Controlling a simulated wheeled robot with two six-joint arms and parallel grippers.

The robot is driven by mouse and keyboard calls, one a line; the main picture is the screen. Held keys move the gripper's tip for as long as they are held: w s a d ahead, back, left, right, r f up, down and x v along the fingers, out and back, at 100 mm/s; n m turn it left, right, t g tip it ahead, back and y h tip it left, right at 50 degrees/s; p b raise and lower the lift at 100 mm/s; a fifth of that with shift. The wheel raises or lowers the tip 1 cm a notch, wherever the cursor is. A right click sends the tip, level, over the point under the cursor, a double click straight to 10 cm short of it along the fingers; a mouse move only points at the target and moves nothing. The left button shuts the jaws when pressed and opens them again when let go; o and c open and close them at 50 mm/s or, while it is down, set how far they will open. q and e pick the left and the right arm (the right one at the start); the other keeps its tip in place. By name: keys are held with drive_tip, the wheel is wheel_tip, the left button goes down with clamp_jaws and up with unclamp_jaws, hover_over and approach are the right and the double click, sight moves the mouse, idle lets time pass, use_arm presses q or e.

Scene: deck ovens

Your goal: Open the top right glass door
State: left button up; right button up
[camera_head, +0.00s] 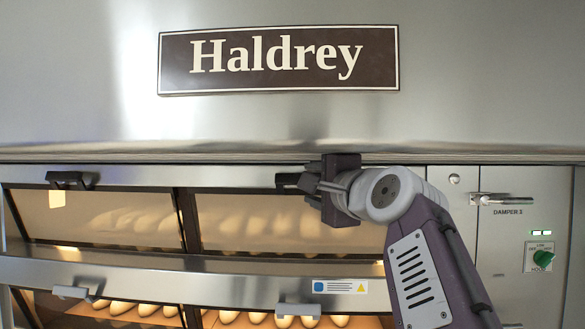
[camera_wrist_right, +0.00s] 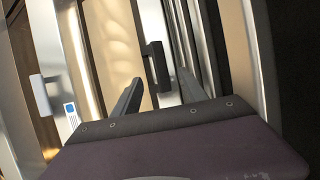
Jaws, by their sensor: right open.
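The top right glass door (camera_head: 285,222) has a tinted pane, and a metal frame. It looks tilted, with loaves showing dimly behind the glass. Its dark handle (camera_head: 288,181) sits on the upper frame, partly hidden by my right gripper (camera_head: 318,190). In the right wrist view the handle (camera_wrist_right: 157,66) stands between the two fingers of my open right gripper (camera_wrist_right: 158,80), one finger to each side in the picture. I cannot tell whether the fingers touch it. My left gripper is not in view.
The top left door's handle (camera_head: 72,180) is at the left. A lower metal bar carries a label (camera_head: 340,286) and pale handles, one at right (camera_head: 298,309). A damper lever (camera_head: 500,199) and green knob (camera_head: 543,258) are right of my arm. The hood has a Haldrey sign (camera_head: 278,60).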

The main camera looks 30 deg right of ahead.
sight(298, 179)
drive_tip(key=w+p, duration=0.1)
drive_tip(key=w, duration=0.1)
drive_tip(key=w+p, duration=0.1)
drive_tip(key=w, duration=0.1)
drive_tip(key=w+p, duration=0.1)
drive_tip(key=w, duration=0.2)
drive_tip(key=shift+d+r+p, duration=0.25)
drive_tip(key=shift+p, duration=0.15)
drive_tip(key=shift+w+d+f+p, duration=0.2)
drive_tip(key=shift+w+d, duration=0.2)
drive_tip(key=shift+d, duration=0.2)
drive_tip(key=shift+w+d+f+p, duration=0.1)
drive_tip(key=shift+w+d+p, duration=0.1)
drive_tip(key=shift+w+d, duration=0.3)
drive_tip(key=shift+s+a, duration=0.15)
drive_tip(key=shift+c, duration=0.9)
drive_tip(key=shift+a, duration=0.25)
drive_tip(key=c, duration=0.5)
clamp_jaws()
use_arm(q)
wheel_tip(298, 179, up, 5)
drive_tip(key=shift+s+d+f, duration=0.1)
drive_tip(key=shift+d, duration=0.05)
